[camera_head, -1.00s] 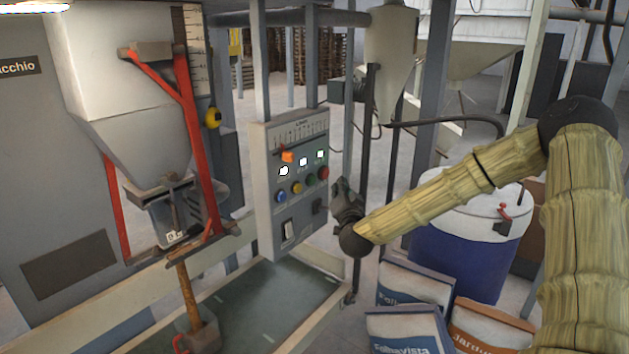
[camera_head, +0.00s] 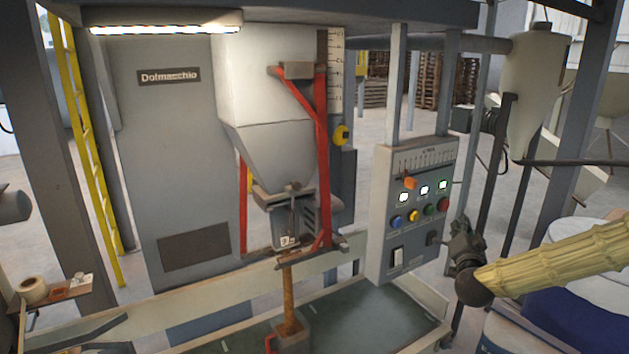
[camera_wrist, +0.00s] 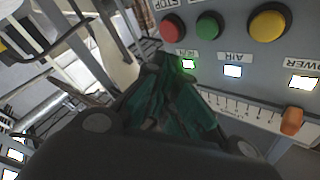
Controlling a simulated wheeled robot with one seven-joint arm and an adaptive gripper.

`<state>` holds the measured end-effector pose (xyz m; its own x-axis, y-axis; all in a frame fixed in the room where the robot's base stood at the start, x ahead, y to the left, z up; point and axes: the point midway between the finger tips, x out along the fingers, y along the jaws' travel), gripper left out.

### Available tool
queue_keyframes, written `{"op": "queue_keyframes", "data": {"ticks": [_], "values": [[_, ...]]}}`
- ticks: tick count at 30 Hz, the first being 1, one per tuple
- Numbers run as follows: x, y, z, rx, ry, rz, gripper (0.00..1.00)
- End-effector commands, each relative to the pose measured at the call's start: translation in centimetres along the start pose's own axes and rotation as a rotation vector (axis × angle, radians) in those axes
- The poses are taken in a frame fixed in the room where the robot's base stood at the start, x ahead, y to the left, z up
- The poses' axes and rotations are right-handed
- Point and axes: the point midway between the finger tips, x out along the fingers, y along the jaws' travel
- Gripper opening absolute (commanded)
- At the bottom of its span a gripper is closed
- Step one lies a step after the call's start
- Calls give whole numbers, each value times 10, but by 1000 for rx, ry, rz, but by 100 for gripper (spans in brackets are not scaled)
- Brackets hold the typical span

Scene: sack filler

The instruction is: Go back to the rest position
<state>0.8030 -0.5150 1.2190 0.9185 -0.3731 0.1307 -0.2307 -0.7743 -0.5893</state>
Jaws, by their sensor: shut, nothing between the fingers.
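My gripper (camera_head: 464,238) is shut and empty, just right of the grey control panel (camera_head: 378,255). In the wrist view my gripper's dark green fingers (camera_wrist: 178,72) are together, in front of the panel face. I cannot tell whether they touch it. The panel bears a red button (camera_wrist: 172,26), a green button (camera_wrist: 208,25) and a yellow button (camera_wrist: 268,24). The lamps marked AIR (camera_wrist: 233,71) and POWER (camera_wrist: 303,82) are lit, and so is a third lamp (camera_wrist: 188,64) beside the fingertips. An orange slider knob (camera_wrist: 291,121) sits on a scale.
The filler hopper (camera_head: 270,150) with red bars (camera_head: 321,150) stands left of the panel.

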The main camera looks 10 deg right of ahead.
Motion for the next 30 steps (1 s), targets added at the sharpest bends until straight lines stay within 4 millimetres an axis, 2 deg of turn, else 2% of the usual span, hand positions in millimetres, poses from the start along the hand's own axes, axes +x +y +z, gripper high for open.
{"op": "queue_keyframes", "data": {"ticks": [5, 9, 14, 21, 26, 30], "values": [[-26, 1, 66, -54, -140, -8, 0], [-64, 7, 138, -117, -305, -10, 0], [-117, 20, 214, -185, -494, -4, 0], [-213, 50, 310, -290, -775, 21, 0], [-287, 77, 360, -364, -961, 47, 0], [-356, 102, 393, -430, -1124, 76, 0]]}}
